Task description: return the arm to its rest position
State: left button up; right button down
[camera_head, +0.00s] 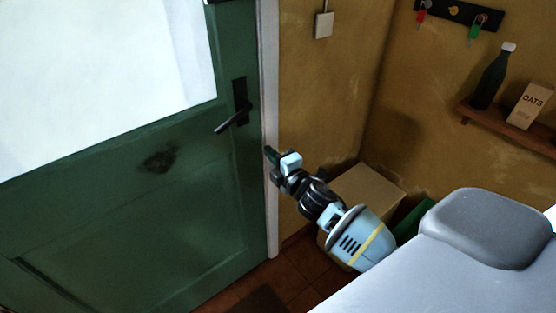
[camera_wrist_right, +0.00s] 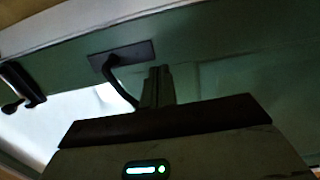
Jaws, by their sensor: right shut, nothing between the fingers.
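My right arm reaches out in the head view. Its gripper (camera_head: 270,153) is shut and empty, in front of the door frame, to the right of and below the black door handle (camera_head: 232,121). The handle is on a green door (camera_head: 120,210) with a pale window. In the right wrist view the shut fingers (camera_wrist_right: 158,82) show just right of the handle (camera_wrist_right: 118,75); I cannot tell the exact gap, but nothing is held. My left gripper is in neither view.
A cardboard box (camera_head: 365,190) stands on the tiled floor beside my right arm, with a green object (camera_head: 413,222) next to it. A wall shelf (camera_head: 505,128) holds a dark bottle (camera_head: 491,78) and an oats carton (camera_head: 530,106). Keys (camera_head: 475,28) hang on a rack above.

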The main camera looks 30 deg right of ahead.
jog(key=shift+s+d, duration=0.15)
jog(key=shift+s, duration=1.2)
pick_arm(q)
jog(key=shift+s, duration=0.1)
